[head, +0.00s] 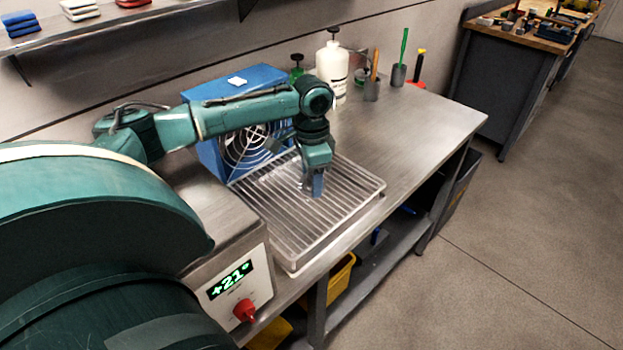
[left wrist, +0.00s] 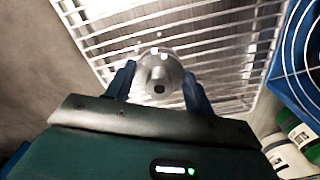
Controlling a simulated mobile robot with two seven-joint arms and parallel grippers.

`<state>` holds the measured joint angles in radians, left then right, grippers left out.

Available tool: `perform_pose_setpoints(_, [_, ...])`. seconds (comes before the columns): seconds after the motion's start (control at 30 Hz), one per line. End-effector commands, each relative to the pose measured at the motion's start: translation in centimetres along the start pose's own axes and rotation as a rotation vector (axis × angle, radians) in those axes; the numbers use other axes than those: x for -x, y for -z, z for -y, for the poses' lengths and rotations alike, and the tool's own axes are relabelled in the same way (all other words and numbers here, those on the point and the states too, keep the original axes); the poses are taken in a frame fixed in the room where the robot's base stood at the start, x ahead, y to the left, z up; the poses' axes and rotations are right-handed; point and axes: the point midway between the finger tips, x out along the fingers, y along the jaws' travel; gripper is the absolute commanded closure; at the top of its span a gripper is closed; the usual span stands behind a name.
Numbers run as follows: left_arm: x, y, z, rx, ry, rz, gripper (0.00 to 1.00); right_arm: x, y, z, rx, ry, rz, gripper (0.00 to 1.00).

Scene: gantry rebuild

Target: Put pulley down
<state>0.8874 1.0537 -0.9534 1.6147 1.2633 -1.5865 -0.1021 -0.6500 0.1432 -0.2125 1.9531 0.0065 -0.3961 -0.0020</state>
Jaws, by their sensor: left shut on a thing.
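My left gripper (head: 313,184) points down over a wire cooling rack (head: 345,219) on the steel bench. In the left wrist view its two blue fingers (left wrist: 158,88) are shut on the pulley (left wrist: 159,68), a small pale grey metal round part with a dark hole in its middle. The rack's bars show behind the pulley in that view. In the head view the pulley is mostly hidden by the fingers. I cannot tell whether it touches the bars. My right gripper is in neither view.
A blue fan unit (head: 222,126) stands behind the rack, and a box with a +21° display (head: 231,280) stands at its near left. A white bottle (head: 332,70) and tool cups (head: 372,90) stand at the back. The bench right of the rack (head: 425,125) is clear.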

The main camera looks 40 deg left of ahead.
Motion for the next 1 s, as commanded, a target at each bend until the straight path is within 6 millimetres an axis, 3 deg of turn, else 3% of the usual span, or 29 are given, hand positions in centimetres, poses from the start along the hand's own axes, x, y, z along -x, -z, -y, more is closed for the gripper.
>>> perform_pose_setpoints(0.13, [-1.3, 0.0, 0.0, 0.001, 0.001, -0.002, 0.82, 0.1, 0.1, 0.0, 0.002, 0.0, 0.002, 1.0])
perform_pose_setpoints(0.5, [-1.7, 0.0, 0.0, 0.001, 0.0, -0.002, 0.82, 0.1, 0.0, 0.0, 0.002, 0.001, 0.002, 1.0])
perform_pose_setpoints(0.53, [-1.8, 0.0, 0.0, 0.001, 0.0, -0.001, 0.45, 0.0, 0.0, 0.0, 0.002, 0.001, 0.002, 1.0])
perform_pose_setpoints(0.77, [-1.7, 0.0, 0.0, 0.001, 0.001, -0.001, 0.26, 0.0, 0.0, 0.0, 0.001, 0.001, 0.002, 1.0])
perform_pose_setpoints(1.0, [-1.7, 0.0, 0.0, 0.001, 0.001, -0.001, 0.25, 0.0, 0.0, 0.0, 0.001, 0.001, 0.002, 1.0])
